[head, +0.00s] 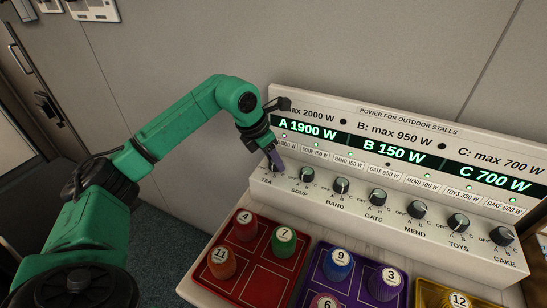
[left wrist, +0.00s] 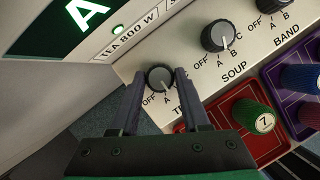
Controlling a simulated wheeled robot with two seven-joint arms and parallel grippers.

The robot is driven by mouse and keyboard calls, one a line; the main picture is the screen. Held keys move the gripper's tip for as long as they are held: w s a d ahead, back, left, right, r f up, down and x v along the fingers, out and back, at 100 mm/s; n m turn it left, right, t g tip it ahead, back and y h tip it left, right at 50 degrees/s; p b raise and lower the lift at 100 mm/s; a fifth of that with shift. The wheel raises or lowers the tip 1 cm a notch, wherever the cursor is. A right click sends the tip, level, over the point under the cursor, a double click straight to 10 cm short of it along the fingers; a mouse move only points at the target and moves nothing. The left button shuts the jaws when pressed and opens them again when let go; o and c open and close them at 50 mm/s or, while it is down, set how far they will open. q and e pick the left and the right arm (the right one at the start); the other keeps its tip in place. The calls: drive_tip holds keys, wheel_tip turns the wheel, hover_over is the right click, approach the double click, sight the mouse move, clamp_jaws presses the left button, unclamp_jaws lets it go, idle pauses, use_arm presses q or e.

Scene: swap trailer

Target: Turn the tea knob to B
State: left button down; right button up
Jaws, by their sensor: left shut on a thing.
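The tea knob (left wrist: 160,77) is a dark round knob with a light top at the left end of the panel's knob row. In the left wrist view its pale pointer mark seems to face the letter A; its B and C marks are hidden by a finger. My left gripper (left wrist: 158,88) has one finger on each side of the knob and is shut on it. In the head view the gripper (head: 274,158) reaches down over the knob and hides most of it. My right gripper is not in view.
The white power panel (head: 400,143) reads A 1900 W, B 150 W, C 700 W. The soup knob (head: 306,174) stands right beside the tea knob, with several more knobs beyond. Red (head: 262,284) and purple (head: 343,291) trays with numbered pegs lie in front.

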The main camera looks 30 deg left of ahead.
use_arm(q)
drive_tip(key=shift+d+r+n+t+y, duration=0.1)
drive_tip(key=shift+n+t+y, duration=0.45)
drive_tip(key=shift+n, duration=1.45)
drive_tip(key=shift+c, duration=1.9)
unclamp_jaws()
drive_tip(key=d+v, duration=0.1)
drive_tip(key=v, duration=1.3)
drive_tip(key=shift+a+r, duration=0.3)
drive_tip(key=shift+r, duration=0.05)
drive_tip(key=shift+w, duration=0.1)
